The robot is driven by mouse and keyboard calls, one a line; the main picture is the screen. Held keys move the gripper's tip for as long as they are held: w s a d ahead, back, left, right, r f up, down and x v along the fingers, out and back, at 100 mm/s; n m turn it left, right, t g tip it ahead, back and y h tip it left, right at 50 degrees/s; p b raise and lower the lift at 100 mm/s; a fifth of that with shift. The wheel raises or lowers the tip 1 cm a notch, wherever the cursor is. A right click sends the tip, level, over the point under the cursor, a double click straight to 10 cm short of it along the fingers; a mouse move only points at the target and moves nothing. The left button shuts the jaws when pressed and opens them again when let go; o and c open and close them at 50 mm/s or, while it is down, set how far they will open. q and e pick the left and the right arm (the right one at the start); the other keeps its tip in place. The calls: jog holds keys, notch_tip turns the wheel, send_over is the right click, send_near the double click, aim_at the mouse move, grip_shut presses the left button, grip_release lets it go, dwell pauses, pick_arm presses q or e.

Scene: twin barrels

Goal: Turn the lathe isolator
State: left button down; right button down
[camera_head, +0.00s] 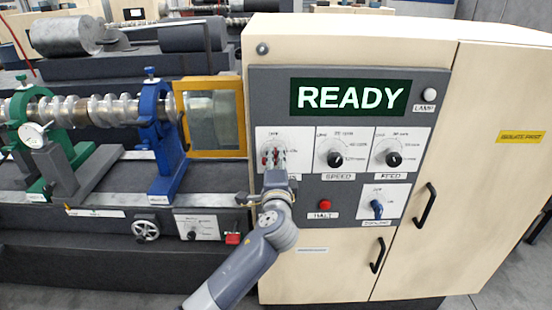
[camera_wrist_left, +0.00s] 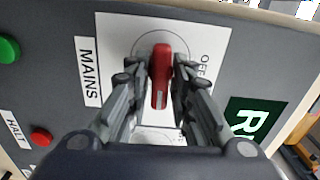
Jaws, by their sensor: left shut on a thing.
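The lathe isolator is a red handle (camera_wrist_left: 161,70) on a white plate marked MAINS and OFF in the left wrist view. Its long side runs up and down in that picture, with OFF to its right and MAINS to its left. My left gripper (camera_wrist_left: 159,82) has its two fingers closed on either side of the handle. In the head view my left gripper (camera_head: 273,163) is at the leftmost dial plate of the grey panel (camera_head: 350,190), covering most of the red handle. The handle's exact pointing is hard to tell. My right gripper is out of view.
The display (camera_head: 350,97) reads READY. The SPEED knob (camera_head: 335,159) and FEED knob (camera_head: 393,158) sit right of the gripper. The red HALT button (camera_head: 324,204) and a blue knob (camera_head: 377,208) are below. A yellow-framed guard (camera_head: 212,83) stands at left.

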pick_arm(q)
jog(key=shift+m, duration=0.3)
dwell(0.4)
jog(key=c, duration=1.6)
grip_release()
jog(key=s, duration=1.2)
